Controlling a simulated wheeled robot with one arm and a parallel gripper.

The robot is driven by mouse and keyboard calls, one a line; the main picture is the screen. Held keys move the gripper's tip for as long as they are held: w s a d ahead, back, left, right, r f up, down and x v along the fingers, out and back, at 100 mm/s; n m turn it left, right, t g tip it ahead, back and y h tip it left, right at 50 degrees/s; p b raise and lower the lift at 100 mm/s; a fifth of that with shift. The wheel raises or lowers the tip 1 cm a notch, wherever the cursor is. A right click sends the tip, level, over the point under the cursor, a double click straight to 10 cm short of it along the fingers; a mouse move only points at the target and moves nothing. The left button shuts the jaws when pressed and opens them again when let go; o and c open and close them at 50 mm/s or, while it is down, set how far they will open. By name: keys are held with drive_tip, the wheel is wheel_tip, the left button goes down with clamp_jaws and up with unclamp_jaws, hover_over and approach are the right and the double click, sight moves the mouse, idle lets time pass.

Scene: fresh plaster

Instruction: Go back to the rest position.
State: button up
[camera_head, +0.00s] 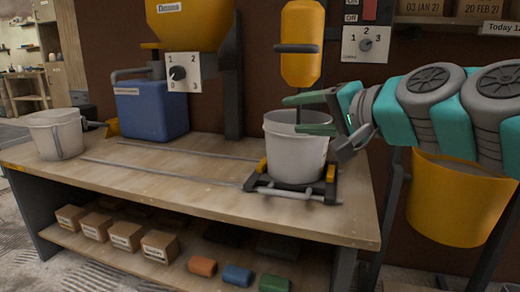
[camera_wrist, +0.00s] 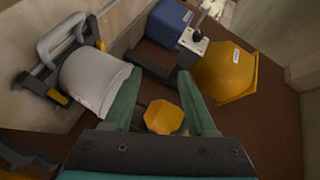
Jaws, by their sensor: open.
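My gripper (camera_head: 308,113) comes in from the right and is open, its green fingers above and in front of the rim of a white bucket (camera_head: 296,153). In the wrist view the open fingers (camera_wrist: 166,95) are well apart with nothing held between them. The white bucket also shows there at the left (camera_wrist: 92,79). The bucket stands upright in a dark clamp cradle (camera_head: 290,190) with yellow parts at the right end of the workbench (camera_head: 150,180). I cannot see inside the bucket well.
A yellow cylinder (camera_head: 302,45) hangs above the bucket. Another pale bucket (camera_head: 57,135) sits at the left. A large yellow bucket (camera_head: 455,200) is under my arm.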

drive_tip(key=s+a+f+n+g+h+p, duration=0.25)
drive_tip(key=s+f, duration=0.25)
drive_tip(key=f, duration=0.4)
drive_tip(key=s+a+f+n+g+h+p, duration=0.15)
drive_tip(key=s+f+g, duration=0.25)
drive_tip(key=f, duration=0.5)
drive_tip(key=s+d+f+g+h+p, duration=0.1)
drive_tip(key=s+d+f+g, duration=0.1)
drive_tip(key=s+d+f, duration=0.2)
drive_tip(key=s+d+f+n+g+h+p, duration=0.1)
drive_tip(key=s+d+f+g+h, duration=0.1)
drive_tip(key=s, duration=0.7)
drive_tip(key=s+d+f+n+g+h+p, duration=0.1)
drive_tip(key=s+d+f+g+h, duration=0.1)
drive_tip(key=s+d+f, duration=0.3)
wheel_tip(320, 180, down, 2)
drive_tip(key=shift+s+d+f+g+p, duration=0.15)
drive_tip(key=shift+s+d+g+p, duration=0.25)
drive_tip(key=shift+s+g, duration=0.4)
